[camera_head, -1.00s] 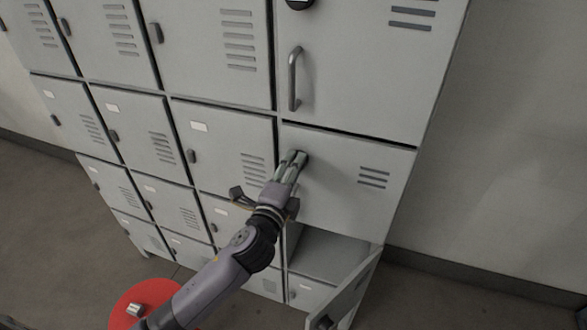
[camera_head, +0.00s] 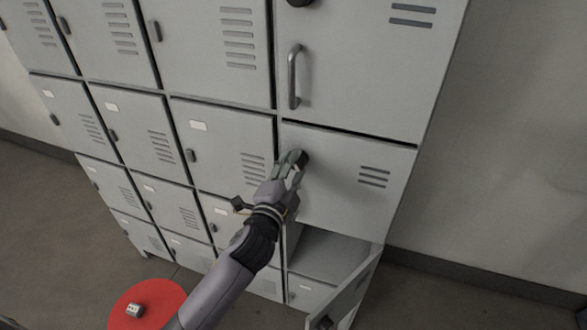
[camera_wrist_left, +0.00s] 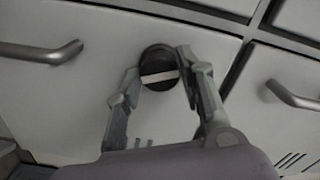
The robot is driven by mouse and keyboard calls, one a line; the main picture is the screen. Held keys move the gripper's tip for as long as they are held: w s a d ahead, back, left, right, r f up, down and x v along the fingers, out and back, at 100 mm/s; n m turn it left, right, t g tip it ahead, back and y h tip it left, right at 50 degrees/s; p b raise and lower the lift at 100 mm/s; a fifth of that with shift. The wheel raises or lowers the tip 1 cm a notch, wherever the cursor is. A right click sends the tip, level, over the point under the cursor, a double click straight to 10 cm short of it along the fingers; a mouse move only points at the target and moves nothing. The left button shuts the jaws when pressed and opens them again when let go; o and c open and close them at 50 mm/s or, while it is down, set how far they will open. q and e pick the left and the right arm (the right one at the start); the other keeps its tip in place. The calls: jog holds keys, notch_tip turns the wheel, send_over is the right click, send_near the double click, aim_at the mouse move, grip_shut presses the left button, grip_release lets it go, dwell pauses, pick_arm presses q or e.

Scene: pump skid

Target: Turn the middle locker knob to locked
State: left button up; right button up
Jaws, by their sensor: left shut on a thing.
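The middle locker door (camera_head: 340,190) is grey and closed, in the right column below a door with a bar handle. Its black round knob (camera_head: 304,157) sits near the upper left of the door, partly hidden by my gripper. My left gripper (camera_head: 293,160) is shut on the knob. In the left wrist view the knob (camera_wrist_left: 157,55) is dark with a pale bar across its face, nearly level in that picture. The fingers (camera_wrist_left: 160,76) lie one on each side of it. My right gripper is not in view.
The upper door's bar handle (camera_head: 294,77) stands out just above my gripper. Below, a lower locker door (camera_head: 350,292) hangs open toward me, showing an empty-looking compartment (camera_head: 325,256). A red disc (camera_head: 165,292) with a small object lies at the lower left. Bare wall is at the right.

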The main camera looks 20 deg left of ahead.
pick_arm(q)
jog(key=n, duration=0.6)
jog(key=shift+n+p, duration=0.3)
jog(key=shift+p, duration=0.1)
jog(key=n+p, duration=0.1)
jog(key=n, duration=0.3)
jog(key=shift+n+p, duration=0.5)
jog(key=shift+n, duration=0.6)
jog(key=o, duration=1.2)
jog(key=shift+c, duration=0.2)
jog(key=s, duration=1.2)
jog(key=shift+a, duration=0.2)
